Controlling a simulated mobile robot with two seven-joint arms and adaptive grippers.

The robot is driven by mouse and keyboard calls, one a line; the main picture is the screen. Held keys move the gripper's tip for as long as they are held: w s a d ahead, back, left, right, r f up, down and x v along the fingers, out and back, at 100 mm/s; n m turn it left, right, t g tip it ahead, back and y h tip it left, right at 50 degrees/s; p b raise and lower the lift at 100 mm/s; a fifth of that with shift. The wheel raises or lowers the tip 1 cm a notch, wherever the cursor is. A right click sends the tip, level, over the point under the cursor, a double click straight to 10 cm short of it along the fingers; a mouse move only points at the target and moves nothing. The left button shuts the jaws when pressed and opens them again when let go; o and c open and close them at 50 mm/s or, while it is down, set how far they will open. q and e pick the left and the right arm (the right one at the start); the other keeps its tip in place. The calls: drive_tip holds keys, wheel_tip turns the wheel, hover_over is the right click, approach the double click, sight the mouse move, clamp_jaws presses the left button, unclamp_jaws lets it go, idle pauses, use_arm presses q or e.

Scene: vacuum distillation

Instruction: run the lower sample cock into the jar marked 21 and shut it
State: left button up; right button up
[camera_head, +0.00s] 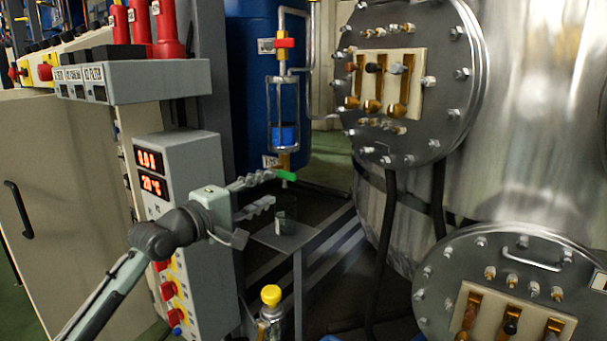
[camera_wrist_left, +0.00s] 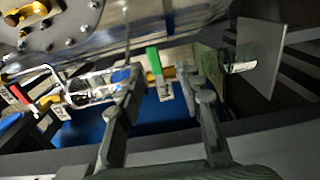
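The lower sample cock has a green handle (camera_head: 285,175), lying crosswise to its vertical pipe, below a caged sight glass (camera_head: 285,130) with blue in its lower part. A jar (camera_head: 287,210) with a pale label stands under the outlet on a small metal shelf (camera_head: 290,240); I cannot read the label. My left gripper (camera_head: 268,191) is open beside the cock. In the left wrist view the green handle (camera_wrist_left: 154,62) shows between the two spread fingertips (camera_wrist_left: 160,75), with no clear contact. The jar (camera_wrist_left: 240,60) shows there at right. My right gripper is out of view.
An upper cock with a red handle (camera_head: 285,43) sits above the sight glass. A control box (camera_head: 180,175) with red displays is left of the gripper. A large steel vessel (camera_head: 530,110) with bolted flanges fills the right.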

sight(286, 176)
use_arm(q)
drive_tip(key=x, duration=0.5)
drive_tip(key=r+x, duration=0.1)
drive_tip(key=x, duration=0.2)
drive_tip(key=shift+b, duration=0.3)
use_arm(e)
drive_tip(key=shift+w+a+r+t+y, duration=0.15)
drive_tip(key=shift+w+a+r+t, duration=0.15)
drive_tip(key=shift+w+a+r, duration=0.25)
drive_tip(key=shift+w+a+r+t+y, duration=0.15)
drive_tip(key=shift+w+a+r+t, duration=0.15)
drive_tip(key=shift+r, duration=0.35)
use_arm(q)
drive_tip(key=shift+c, duration=0.3)
clamp_jaws()
